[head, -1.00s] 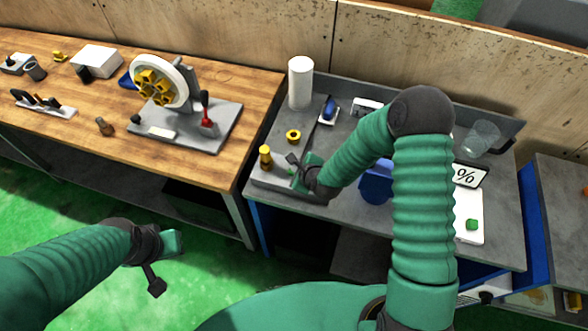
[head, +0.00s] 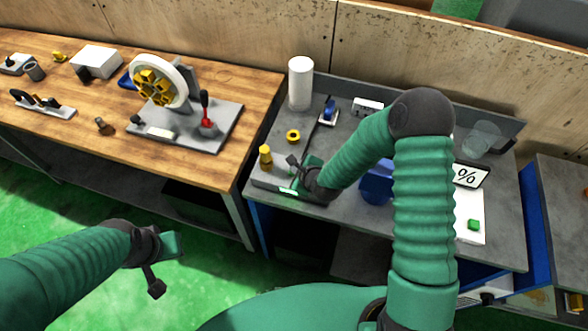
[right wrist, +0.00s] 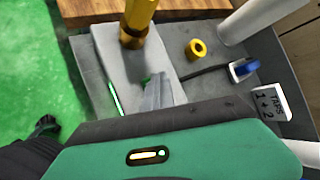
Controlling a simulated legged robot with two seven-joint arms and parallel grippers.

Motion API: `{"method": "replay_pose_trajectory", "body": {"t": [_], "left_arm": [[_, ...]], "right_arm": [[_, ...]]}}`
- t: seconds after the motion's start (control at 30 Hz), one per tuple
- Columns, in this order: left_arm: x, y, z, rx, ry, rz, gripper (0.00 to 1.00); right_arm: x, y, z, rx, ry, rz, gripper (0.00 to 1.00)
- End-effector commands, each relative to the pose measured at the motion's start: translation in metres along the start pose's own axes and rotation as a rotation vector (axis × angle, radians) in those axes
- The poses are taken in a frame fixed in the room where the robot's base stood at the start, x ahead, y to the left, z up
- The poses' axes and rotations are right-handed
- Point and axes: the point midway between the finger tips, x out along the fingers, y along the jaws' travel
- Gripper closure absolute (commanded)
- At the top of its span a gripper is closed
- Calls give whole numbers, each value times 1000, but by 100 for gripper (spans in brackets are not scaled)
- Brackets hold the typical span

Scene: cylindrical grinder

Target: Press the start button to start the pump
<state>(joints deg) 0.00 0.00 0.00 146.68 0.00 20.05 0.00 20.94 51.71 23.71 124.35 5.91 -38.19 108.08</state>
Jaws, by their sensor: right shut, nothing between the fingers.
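A grey unit (head: 263,177) with a yellow fitting (head: 265,156) stands at the left front of the grey bench. The right wrist view shows the unit (right wrist: 100,55) with a small green button (right wrist: 146,80) on top, partly hidden by my fingers. A bright green strip (right wrist: 115,98) is lit on its edge; it also shows in the head view (head: 288,190). My right gripper (right wrist: 160,92) is shut and empty, its fingertips at the button; contact cannot be told. In the head view my right gripper (head: 298,166) covers the button. My left gripper (head: 172,246) hangs over the floor, fingers unclear.
A yellow ring (head: 293,135), a white cylinder (head: 300,83) and a blue-handled part (head: 329,109) stand behind the unit. A wooden bench (head: 60,125) stands at left.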

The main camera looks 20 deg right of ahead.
Motion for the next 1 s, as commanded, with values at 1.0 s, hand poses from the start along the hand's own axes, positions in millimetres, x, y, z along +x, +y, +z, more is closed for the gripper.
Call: {"method": "replay_pose_trajectory", "body": {"t": [1.0], "left_arm": [[-41,0,-10,0,0,0,100]], "right_arm": [[-36,-26,25,0,0,1,100]]}}
